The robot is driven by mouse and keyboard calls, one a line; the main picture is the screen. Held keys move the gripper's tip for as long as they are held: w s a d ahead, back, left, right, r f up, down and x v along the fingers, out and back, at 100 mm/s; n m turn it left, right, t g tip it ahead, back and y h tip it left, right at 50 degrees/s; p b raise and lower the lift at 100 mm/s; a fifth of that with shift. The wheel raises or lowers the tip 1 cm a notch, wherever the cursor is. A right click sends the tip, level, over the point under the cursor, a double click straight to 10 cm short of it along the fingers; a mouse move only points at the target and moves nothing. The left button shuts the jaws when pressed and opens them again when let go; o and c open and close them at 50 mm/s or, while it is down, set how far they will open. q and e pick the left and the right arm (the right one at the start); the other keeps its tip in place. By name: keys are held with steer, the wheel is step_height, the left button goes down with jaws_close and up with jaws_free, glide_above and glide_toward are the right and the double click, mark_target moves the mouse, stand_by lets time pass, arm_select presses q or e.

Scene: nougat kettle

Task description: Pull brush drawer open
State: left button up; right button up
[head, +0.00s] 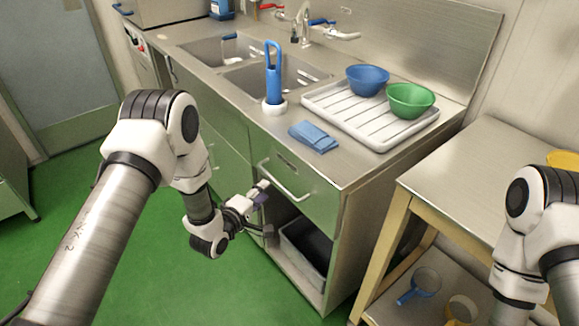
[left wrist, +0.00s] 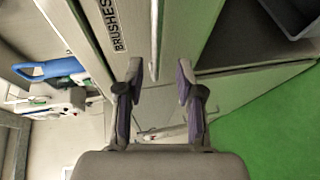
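The brush drawer (head: 318,200) is the metal front under the right end of the sink counter, and it looks flush with the cabinet. Its bar handle (head: 285,183) runs across the front below a small label. In the left wrist view the label (left wrist: 118,32) reads BRUSHES, and the handle (left wrist: 154,40) runs down toward the gap between my fingers. My left gripper (head: 265,212) is open in front of the drawer, near the handle's left end. In the left wrist view its fingertips (left wrist: 159,68) are apart, one on each side of the handle's line, with gaps. My right gripper is out of view.
Below the drawer, an open bay holds a grey bin (head: 300,252). On the counter are a blue cloth (head: 313,137), a blue brush (head: 273,80) in a white holder, and a drain tray (head: 330,109) with two bowls. A side table (head: 480,160) stands right; green floor is clear in front.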

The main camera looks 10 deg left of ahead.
mark_target(275, 180)
arm_select(q)
steer(key=shift+w+d+r, duration=0.2)
steer(key=shift+w+r, duration=0.05)
steer(key=shift+w, duration=0.15)
steer(key=x, duration=0.6)
steer(key=shift+w+f+p, duration=0.15)
steer(key=shift+w+p, duration=0.05)
steer(key=shift+p, duration=0.1)
steer(key=shift+s, duration=0.1)
jaws_close()
